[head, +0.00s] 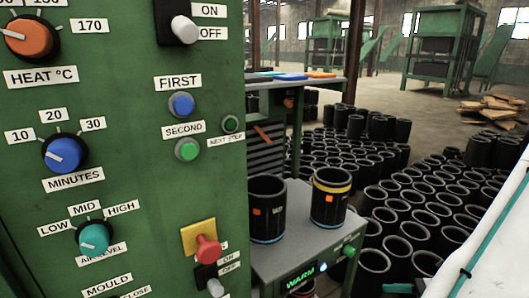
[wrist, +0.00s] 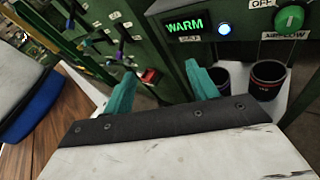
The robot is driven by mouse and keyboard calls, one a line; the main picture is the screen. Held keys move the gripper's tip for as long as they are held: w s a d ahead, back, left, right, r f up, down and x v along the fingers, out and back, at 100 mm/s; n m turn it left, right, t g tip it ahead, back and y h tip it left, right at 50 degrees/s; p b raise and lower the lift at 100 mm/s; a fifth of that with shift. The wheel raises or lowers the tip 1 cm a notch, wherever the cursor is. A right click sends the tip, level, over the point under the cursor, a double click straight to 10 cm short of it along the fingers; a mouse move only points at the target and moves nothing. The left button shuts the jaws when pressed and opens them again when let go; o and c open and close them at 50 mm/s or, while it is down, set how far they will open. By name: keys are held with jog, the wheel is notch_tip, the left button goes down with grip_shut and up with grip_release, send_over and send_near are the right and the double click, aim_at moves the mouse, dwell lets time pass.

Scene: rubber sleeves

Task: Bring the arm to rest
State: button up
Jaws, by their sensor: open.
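My gripper (wrist: 160,70) shows in the wrist view with its two teal fingers apart and nothing between them. It is in front of a green machine face with a lit WARM display (wrist: 184,25); I see no contact with it. In the head view, part of my white arm (head: 485,245) crosses the lower right corner. Teal and dark parts at the bottom edge there are too cut off to read as the fingers.
A black sleeve (head: 267,210) and a yellow-banded sleeve (head: 330,199) stand on a grey shelf (head: 300,252). Many sleeves (head: 400,225) crowd the floor behind. A green control panel (head: 120,150) fills the left. In the wrist view, a blue-and-grey object (wrist: 35,105) lies on a wooden surface (wrist: 60,125).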

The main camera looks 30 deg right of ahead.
jog(key=w+a+r+n+g+h, duration=0.3)
jog(key=a+r+n+g+h, duration=0.6)
jog(key=a+r+n, duration=1.7)
notch_tip(320, 180, up, 2)
jog(key=n+h, duration=0.2)
jog(key=n, duration=0.2)
jog(key=shift+r+g, duration=0.2)
jog(key=shift+g, duration=0.1)
